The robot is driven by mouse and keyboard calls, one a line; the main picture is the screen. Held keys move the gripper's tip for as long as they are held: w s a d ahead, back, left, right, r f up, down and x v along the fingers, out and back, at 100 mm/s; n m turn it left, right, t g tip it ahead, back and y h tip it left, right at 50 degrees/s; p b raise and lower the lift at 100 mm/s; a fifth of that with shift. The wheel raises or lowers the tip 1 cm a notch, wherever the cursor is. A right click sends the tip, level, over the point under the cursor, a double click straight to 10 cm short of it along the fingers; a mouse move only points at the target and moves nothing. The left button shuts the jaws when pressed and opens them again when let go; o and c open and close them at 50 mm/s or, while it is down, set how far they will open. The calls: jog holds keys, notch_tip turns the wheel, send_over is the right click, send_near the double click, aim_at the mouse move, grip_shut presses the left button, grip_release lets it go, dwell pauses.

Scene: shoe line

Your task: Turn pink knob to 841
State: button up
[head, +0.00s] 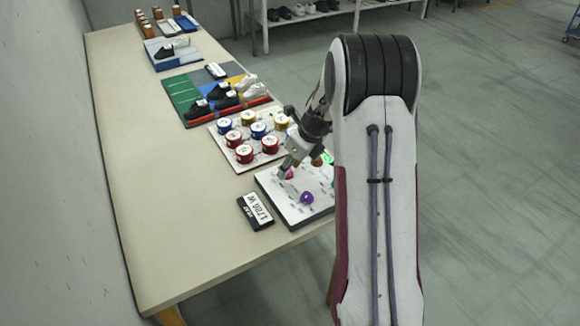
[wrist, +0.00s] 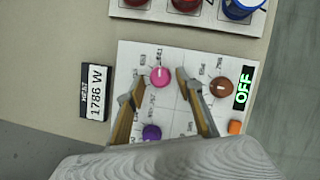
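The pink knob (wrist: 160,76) sits on a white control panel (wrist: 128,52) in the wrist view; its pale pointer mark faces the top of the picture, toward a small label that seems to read 841. My gripper (wrist: 159,82) is open, with one finger on each side of the pink knob and gaps visible between. In the head view my gripper (head: 288,172) is low over the panel (head: 300,218), and the pink knob (head: 289,174) is partly hidden by it. A black-framed display (wrist: 95,92) beside the panel reads 1786 W.
The panel also carries a purple knob (wrist: 152,132), a brown knob (wrist: 222,86), an orange switch (wrist: 235,127) and a green OFF sign (wrist: 243,88). A board with several red, blue and yellow pots (head: 243,154) lies behind. The table (head: 165,200) is bare at left.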

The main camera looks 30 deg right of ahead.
jog(key=shift+f, duration=0.1)
grip_shut()
jog(key=shift+n, duration=0.7)
grip_release()
dwell(0.3)
jog(key=v, duration=1.2)
jog(key=shift+w+d, duration=0.25)
